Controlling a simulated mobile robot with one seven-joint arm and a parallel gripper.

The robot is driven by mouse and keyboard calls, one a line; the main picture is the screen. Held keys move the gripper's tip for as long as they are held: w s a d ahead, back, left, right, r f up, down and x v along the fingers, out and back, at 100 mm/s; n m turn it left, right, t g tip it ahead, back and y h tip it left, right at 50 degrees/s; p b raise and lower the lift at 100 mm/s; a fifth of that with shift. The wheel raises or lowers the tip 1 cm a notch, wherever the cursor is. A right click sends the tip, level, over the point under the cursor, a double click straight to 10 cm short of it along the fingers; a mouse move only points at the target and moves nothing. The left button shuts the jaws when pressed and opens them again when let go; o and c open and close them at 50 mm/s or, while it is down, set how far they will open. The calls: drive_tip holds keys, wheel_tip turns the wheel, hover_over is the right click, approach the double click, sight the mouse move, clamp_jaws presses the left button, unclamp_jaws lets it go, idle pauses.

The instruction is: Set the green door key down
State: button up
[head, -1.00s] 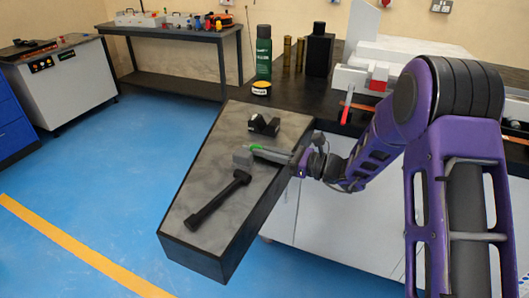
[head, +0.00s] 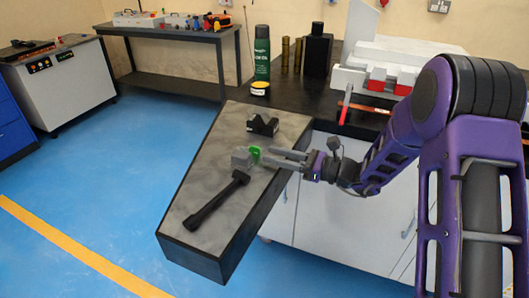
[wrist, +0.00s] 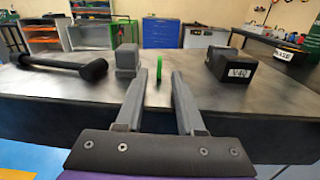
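The green door key (head: 255,155) stands on edge on the grey worktop, close beside a small grey block (head: 241,158). In the wrist view the key (wrist: 159,69) shows as a thin upright green piece, just beyond and between the fingertips. My gripper (head: 267,157) is open, its two fingers spread apart low over the worktop. In the wrist view the gripper (wrist: 158,80) has a clear gap between its fingers with nothing clasped. Whether the key's lower edge touches the block cannot be told.
A black hammer-like tool (head: 216,200) lies left of the block on the grey worktop (head: 205,165). A black V-shaped block (head: 262,125) sits behind the key. A yellow-and-black tin (head: 260,88), a green can (head: 262,55) and a white machine (head: 385,65) stand on the dark bench.

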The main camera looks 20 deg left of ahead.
drive_tip(key=d, duration=0.8)
drive_tip(key=shift+s+d, duration=0.2)
drive_tip(key=shift+s, duration=0.1)
drive_tip(key=shift+a, duration=0.1)
